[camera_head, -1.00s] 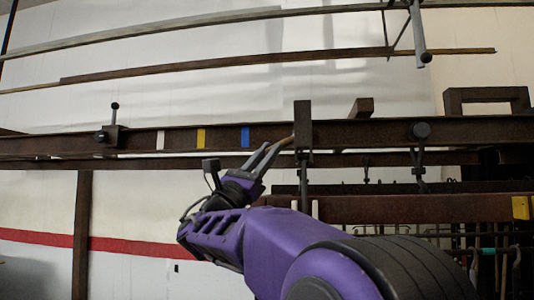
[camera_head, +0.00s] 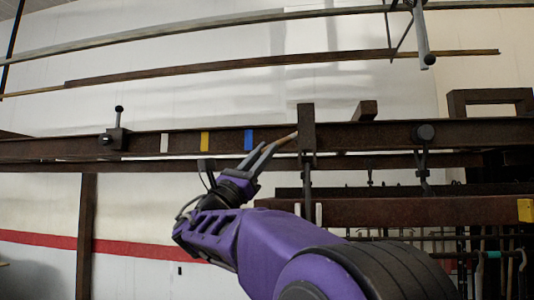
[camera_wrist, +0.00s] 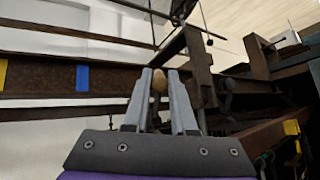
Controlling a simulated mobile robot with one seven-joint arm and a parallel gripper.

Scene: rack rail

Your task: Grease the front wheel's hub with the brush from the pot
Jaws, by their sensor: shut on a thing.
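My gripper (camera_head: 266,154) is shut on a slim tan and brown stick, apparently the brush (camera_head: 285,139). The brush points up and right in the head view, its far end close to the dark upright post (camera_head: 306,128) on the rail; I cannot tell whether they touch. In the wrist view the brush (camera_wrist: 158,83) shows as a rounded tan end between the two grey fingers (camera_wrist: 160,98). A dark round piece (camera_head: 423,132) sits on the rail to the right; I cannot tell whether it is the wheel hub. I cannot make out the pot.
A long brown rail (camera_head: 370,134) runs across the view, with white, yellow and blue (camera_head: 249,139) marks. A clamp-like part with a knob (camera_head: 115,137) stands on it at the left. Lower beams (camera_head: 400,211) and hanging tools lie at the right. Thin bars cross above.

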